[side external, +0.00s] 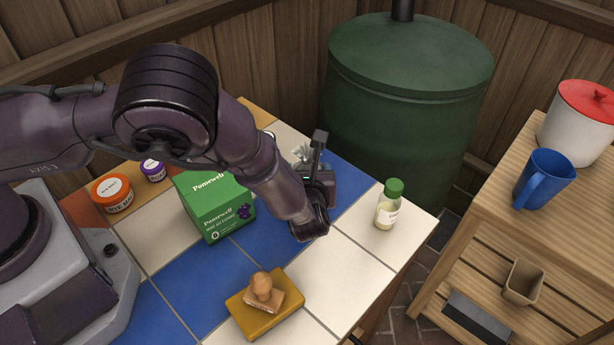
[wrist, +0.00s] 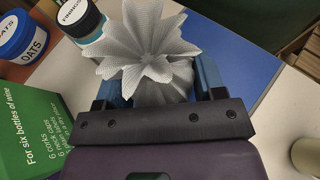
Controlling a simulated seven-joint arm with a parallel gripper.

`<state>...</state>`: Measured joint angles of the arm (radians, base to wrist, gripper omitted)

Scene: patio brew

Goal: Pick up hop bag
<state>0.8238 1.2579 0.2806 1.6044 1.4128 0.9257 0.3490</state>
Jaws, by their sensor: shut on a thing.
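The hop bag (wrist: 150,40) is a pale grey-white mesh bag with a flared, pleated top. In the wrist view it sits between the two blue fingers of my gripper (wrist: 158,84), which is shut on it. Its lower part is hidden by the gripper body. In the side view only a small pale piece of the bag (side external: 302,153) shows beside my gripper (side external: 314,172). The fingertips are mostly hidden there, and I cannot tell whether the bag touches the tiles.
A green box (side external: 216,205) stands left of my gripper, with orange (side external: 113,194) and purple-lidded (side external: 152,170) jars beyond. A green-capped bottle (side external: 388,207) stands right. A stamp (side external: 262,288) on a yellow block is in front. Tiles between are clear. A green barrel (side external: 400,110) stands behind.

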